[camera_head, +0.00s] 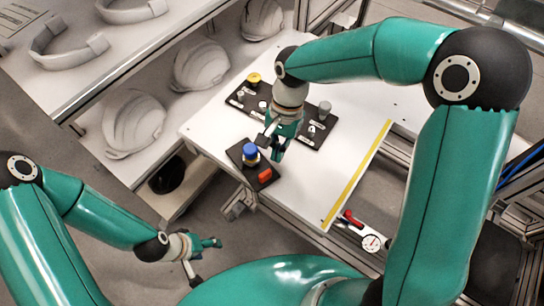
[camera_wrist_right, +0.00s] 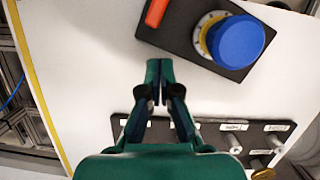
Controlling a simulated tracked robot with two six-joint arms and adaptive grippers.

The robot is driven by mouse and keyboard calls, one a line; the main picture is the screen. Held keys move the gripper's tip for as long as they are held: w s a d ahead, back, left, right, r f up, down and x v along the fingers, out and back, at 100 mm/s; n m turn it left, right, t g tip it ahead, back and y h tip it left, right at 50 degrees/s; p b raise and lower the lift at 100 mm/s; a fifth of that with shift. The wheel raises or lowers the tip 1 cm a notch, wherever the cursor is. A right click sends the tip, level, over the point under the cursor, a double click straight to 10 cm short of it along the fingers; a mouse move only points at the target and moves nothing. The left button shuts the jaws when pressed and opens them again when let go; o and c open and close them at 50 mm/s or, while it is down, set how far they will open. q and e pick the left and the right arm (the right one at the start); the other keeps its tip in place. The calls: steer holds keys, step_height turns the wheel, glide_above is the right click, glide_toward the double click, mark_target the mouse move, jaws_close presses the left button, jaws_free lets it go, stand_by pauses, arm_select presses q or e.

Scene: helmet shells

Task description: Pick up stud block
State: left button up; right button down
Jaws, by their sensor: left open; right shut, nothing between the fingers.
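My right gripper (camera_head: 277,150) is shut and empty over the white table, between two black boards; its closed fingertips show in the right wrist view (camera_wrist_right: 160,68). The small black board (camera_head: 238,156) carries a blue knob (camera_head: 250,151) on a pale ring and an orange-red block (camera_head: 265,175). Both also show in the wrist view, the blue knob (camera_wrist_right: 238,40) and the orange-red block (camera_wrist_right: 156,12). The long black board (camera_head: 306,139) bears small labelled fittings, including a grey cylinder (camera_head: 324,106). I cannot tell which piece is the stud block. My left gripper (camera_head: 208,262) is open, low and away from the table.
The white table (camera_head: 345,135) has a yellow stripe (camera_head: 358,175) along its right side and clear surface beside it. White helmet shells (camera_head: 132,122) stand on a shelf to the left. A red-handled clamp (camera_head: 353,218) and a round gauge (camera_head: 371,243) sit below the table's edge.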

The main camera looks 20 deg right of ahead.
mark_target(269, 169)
steer(key=shift+s+a+r, duration=0.15)
steer(key=shift+s+a, duration=0.65)
steer(key=shift+s, duration=0.3)
steer(key=shift+s+a, duration=0.5)
steer(key=shift+s, duration=0.05)
steer(key=shift+s+a, duration=0.2)
steer(key=shift+a, duration=0.05)
steer(key=shift+w+d, duration=0.1)
